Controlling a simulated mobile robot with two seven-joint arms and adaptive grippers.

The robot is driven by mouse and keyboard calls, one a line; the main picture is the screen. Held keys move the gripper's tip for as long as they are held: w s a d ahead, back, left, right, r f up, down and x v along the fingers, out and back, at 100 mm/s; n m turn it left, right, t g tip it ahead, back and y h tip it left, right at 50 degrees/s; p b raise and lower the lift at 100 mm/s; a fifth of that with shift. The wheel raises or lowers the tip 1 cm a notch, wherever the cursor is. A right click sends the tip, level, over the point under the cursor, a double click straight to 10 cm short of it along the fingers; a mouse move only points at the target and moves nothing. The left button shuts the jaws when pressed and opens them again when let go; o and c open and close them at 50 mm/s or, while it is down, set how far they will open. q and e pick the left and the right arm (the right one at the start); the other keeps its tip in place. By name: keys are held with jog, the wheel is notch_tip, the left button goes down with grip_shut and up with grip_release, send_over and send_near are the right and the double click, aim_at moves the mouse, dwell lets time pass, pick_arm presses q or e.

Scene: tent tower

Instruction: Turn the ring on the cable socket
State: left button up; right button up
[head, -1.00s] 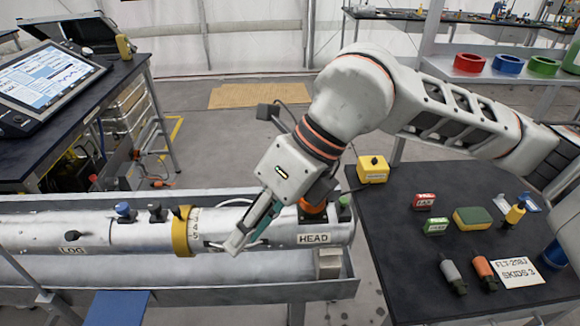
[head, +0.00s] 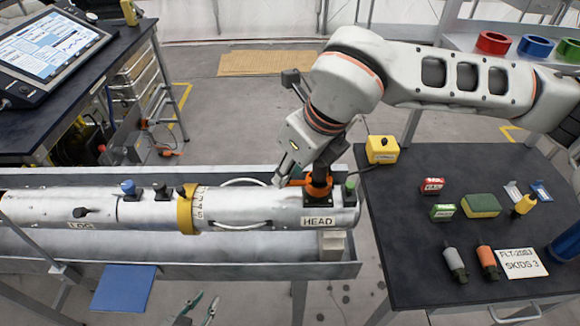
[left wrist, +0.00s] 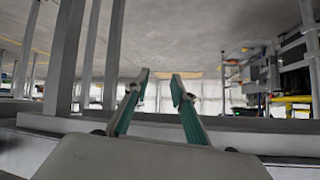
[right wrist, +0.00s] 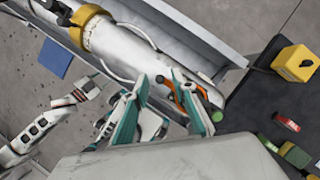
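An orange ring (head: 318,188) sits around the dark socket on top of the silver tube (head: 245,203), near the HEAD label. In the right wrist view the ring (right wrist: 196,93) lies just beyond my fingertips, with an orange lever on it. My right gripper (head: 283,179) is beside the ring, on its left. In the right wrist view my right gripper (right wrist: 160,78) has its fingers apart; contact with the ring cannot be told. My left gripper (head: 199,306) is below the trough, at the bottom edge, empty. The left wrist view shows its fingers (left wrist: 160,88) apart.
A yellow collar (head: 185,210) and several small knobs are on the tube. The tube lies above a metal trough (head: 240,268). A dark table (head: 410,270) on the right holds a yellow box (head: 382,150) and small items. A blue panel (head: 123,288) is at lower left.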

jog(key=shift+w+a+f, duration=0.1)
jog(key=shift+f, duration=0.2)
grip_shut()
